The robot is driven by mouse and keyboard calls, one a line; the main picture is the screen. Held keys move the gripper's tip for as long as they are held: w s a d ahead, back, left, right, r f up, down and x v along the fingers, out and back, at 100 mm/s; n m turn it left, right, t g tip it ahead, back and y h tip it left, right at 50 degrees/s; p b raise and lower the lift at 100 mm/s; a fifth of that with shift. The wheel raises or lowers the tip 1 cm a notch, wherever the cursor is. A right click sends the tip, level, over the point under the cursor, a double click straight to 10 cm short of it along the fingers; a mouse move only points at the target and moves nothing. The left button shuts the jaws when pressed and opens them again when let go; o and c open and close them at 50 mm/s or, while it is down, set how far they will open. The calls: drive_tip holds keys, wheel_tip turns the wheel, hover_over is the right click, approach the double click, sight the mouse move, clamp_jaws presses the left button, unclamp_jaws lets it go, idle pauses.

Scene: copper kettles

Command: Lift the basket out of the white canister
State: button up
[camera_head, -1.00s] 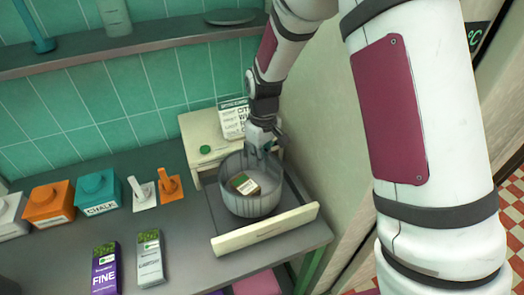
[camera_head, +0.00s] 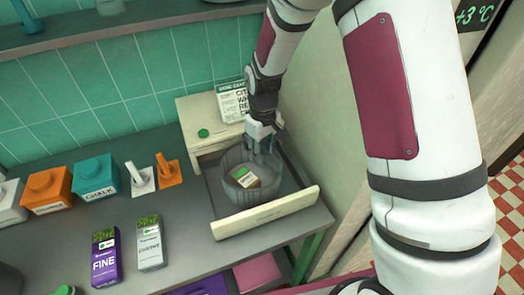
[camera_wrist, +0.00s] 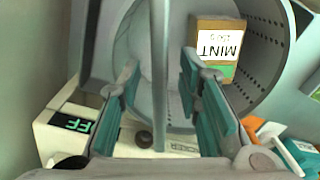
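The grey perforated basket (camera_head: 238,190) sits in the pulled-out drawer of a cream-white unit (camera_head: 196,108), which I take for the canister. In the wrist view the basket (camera_wrist: 265,75) has holes in its wall, and an upright grey bar (camera_wrist: 160,70), seemingly its handle, crosses its opening. A small box marked MINT (camera_wrist: 220,50) lies inside; it also shows in the head view (camera_head: 243,177). My gripper (camera_wrist: 163,118) is open, with its teal fingers on either side of the bar and gaps visible. In the head view my gripper (camera_head: 260,140) is at the basket's upper edge.
The drawer's cream front (camera_head: 265,213) stands near the counter's right end. A sign (camera_head: 233,100) leans behind. Purple (camera_head: 105,258) and grey (camera_head: 150,245) cartons stand to the left, with orange (camera_head: 47,190) and teal (camera_head: 96,177) boxes behind. A wall is close on the right.

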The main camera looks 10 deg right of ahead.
wheel_tip(320, 180, up, 12)
idle(0.7)
drive_tip(key=shift+d+r, duration=0.1)
drive_tip(key=s+d+r+m+t, duration=0.3)
drive_tip(key=s+r, duration=0.5)
drive_tip(key=s, duration=0.4)
drive_tip(key=s+d+r+m+t, duration=0.2)
drive_tip(key=s+d+r, duration=0.3)
drive_tip(key=s+r, duration=0.4)
drive_tip(key=s+m, duration=0.1)
drive_tip(key=s, duration=0.1)
drive_tip(key=shift+s+d+r+t, duration=0.2)
drive_tip(key=shift+s+d+t, duration=0.15)
drive_tip(key=shift+t, duration=0.05)
drive_tip(key=shift+a, duration=0.1)
